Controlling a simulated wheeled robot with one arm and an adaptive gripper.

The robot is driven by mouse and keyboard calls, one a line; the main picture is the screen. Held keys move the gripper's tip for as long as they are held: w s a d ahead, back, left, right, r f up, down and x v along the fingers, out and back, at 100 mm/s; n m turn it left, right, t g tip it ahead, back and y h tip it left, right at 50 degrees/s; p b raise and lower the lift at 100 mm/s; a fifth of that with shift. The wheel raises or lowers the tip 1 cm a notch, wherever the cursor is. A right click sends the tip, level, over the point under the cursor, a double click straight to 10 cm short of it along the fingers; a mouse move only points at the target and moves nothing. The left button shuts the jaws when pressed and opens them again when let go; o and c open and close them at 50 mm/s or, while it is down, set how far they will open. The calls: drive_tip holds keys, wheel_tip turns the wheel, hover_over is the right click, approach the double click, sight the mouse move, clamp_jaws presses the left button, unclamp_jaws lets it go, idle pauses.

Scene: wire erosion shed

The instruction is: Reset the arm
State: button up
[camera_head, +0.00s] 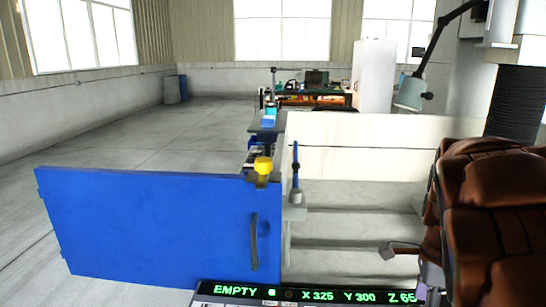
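A large brown padded form (490,215) fills the right edge very close to the camera. A small grey angled piece (400,249) sticks out on its left side. I cannot tell what this form is.
A blue door panel (150,225) with a dark handle spans the lower left. Beside it is a pale tank (345,150). A display (300,295) reads "EMPTY X 325 Y 300 Z 65". A white cabinet (374,75) stands farther back. The floor at left is clear.

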drive_tip(key=s+a+f+n, duration=0.1)
drive_tip(key=s+a+n, duration=0.3)
drive_tip(key=s+n, duration=0.3)
drive_tip(key=s+a+f+n+g+p, duration=0.1)
drive_tip(key=s+a+n, duration=0.3)
drive_tip(key=s+n, duration=0.3)
drive_tip(key=s+a+f+n, duration=0.1)
drive_tip(key=s+a+n, duration=0.3)
drive_tip(key=s+n, duration=0.3)
drive_tip(key=shift+f+n, duration=0.3)
drive_tip(key=shift+n, duration=0.1)
